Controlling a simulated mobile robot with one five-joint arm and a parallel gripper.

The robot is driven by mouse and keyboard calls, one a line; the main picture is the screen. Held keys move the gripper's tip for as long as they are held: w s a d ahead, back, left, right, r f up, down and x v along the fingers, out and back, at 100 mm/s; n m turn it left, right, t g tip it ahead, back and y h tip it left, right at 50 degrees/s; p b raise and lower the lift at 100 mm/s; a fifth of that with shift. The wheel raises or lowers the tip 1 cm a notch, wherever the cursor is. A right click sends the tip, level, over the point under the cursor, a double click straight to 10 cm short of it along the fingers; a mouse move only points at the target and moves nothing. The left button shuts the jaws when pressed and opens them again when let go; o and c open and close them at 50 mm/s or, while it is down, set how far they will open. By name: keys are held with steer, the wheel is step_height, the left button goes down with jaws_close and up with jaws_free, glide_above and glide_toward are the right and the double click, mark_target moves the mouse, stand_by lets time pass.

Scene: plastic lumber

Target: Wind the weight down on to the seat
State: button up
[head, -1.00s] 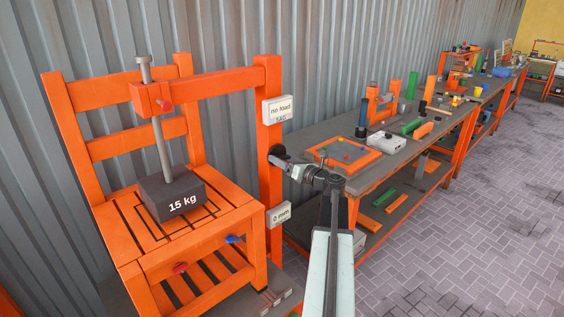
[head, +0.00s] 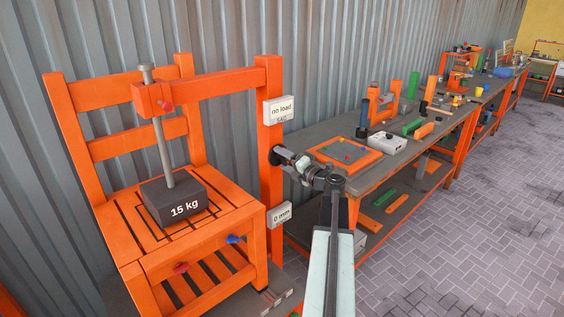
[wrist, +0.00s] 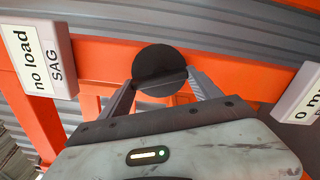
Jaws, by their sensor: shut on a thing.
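The dark grey weight (head: 172,202), marked "15 kg", hangs upright on a grey screw rod (head: 162,142) through the orange overhead arm. It is over the slatted orange chair seat (head: 238,213), inside a dark square outline. I cannot tell whether a thin gap remains below it. My gripper (head: 287,156) is at the orange post beside the chair, shut on a round dark knob (wrist: 160,60). The knob shows between the two fingers in the wrist view. The upper sign (head: 280,110) reads "no load" and "SAG"; the lower sign (head: 280,214) reads "0 mm".
A long grey workbench (head: 345,130) with orange legs runs along the corrugated wall to the right, carrying an orange-framed board (head: 345,152) and several tools. The paved floor at right is clear.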

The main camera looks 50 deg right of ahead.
steer(key=shift+r+m, duration=0.1)
steer(key=shift+m, duration=0.5)
steer(key=o, duration=1.4)
steer(key=shift+s, duration=0.1)
steer(key=s, duration=0.7)
steer(key=shift+s+a, duration=0.25)
steer(key=shift+s, duration=0.05)
